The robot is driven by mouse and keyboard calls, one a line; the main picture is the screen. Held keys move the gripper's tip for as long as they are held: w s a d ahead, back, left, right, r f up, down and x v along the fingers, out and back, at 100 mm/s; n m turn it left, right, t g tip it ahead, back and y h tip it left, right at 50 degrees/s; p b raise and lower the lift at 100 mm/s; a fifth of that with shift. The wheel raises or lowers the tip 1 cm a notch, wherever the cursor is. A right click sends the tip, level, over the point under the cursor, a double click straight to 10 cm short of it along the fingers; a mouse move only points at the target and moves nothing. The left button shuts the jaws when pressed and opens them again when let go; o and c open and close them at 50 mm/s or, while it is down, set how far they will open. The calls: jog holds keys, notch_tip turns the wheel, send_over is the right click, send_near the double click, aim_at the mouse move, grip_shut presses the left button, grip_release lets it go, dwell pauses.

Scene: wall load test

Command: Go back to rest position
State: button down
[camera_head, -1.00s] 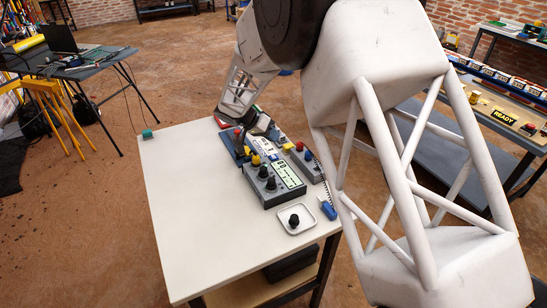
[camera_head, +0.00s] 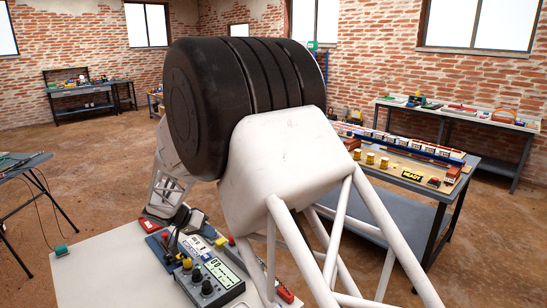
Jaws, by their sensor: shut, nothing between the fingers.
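My arm fills the middle of the view, with a large black joint and white lattice links. Its far link runs down to the white worktable (camera_head: 100,272). My gripper (camera_head: 172,238) is small and partly lost among dark parts at the table's far end, over or beside a blue unit (camera_head: 160,244). It is shut, and I see nothing held in it. I cannot tell whether it touches the unit. A grey meter (camera_head: 212,282) with a lit display and dark knobs stands nearer me on the same table.
A small green-topped block (camera_head: 61,249) sits at the table's left corner. A side bench at right holds a READY sign (camera_head: 412,176), yellow cylinders (camera_head: 370,158) and a long rack (camera_head: 400,140). A dark table (camera_head: 22,162) stands at left. Open floor lies between them.

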jog(key=s+d+r+g+y, duration=0.1)
jog(key=s+d+r, duration=0.4)
jog(key=d, duration=0.4)
jog(key=s+d+r+n+g+y, duration=0.1)
jog(key=s+d+r, duration=0.4)
jog(key=d, duration=0.4)
jog(key=s+d+r+g+y, duration=0.1)
jog(key=s+d+r+y, duration=0.1)
jog(key=s+d+r, duration=0.5)
jog(key=s+d+n+t+y, duration=0.1)
jog(key=s+d+y, duration=0.1)
jog(key=s+d, duration=0.7)
jog(key=s+d+n+y, duration=0.1)
jog(key=s+d, duration=0.7)
jog(key=s, duration=0.8)
jog(key=shift+s+d+r+t+y, duration=0.2)
jog(key=shift+d+r+t+y, duration=0.2)
jog(key=shift+r, duration=0.05)
